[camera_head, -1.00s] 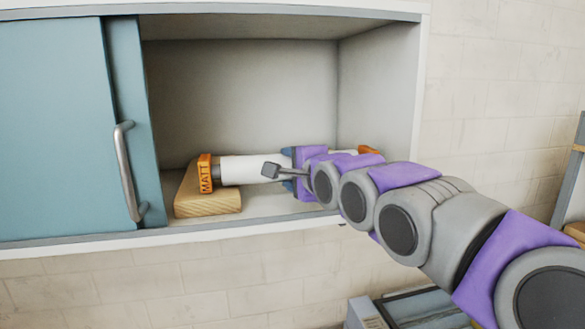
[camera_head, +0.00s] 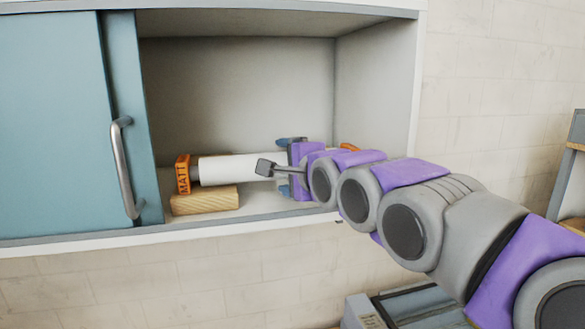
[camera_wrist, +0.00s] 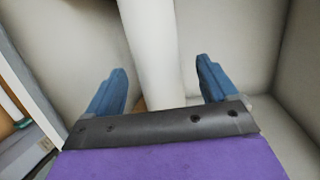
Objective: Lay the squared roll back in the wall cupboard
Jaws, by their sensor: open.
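The squared roll (camera_head: 240,168) is white with orange square ends, and the left end is marked MATT. It lies lengthwise in the open right part of the wall cupboard (camera_head: 235,90), above and behind a wooden block (camera_head: 205,201). My gripper (camera_head: 290,168) is at the roll's right part, with its blue fingers open. In the wrist view the roll (camera_wrist: 152,50) runs between the two spread fingers (camera_wrist: 160,85), with gaps on both sides. My arm hides most of the roll's right end. Whether the roll rests fully on its supports cannot be told.
A blue sliding door (camera_head: 55,130) with a metal handle (camera_head: 124,168) covers the cupboard's left part. The cupboard's right wall (camera_head: 375,95) stands close beside my arm. The space above the roll is clear. A grey machine (camera_head: 400,310) stands below.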

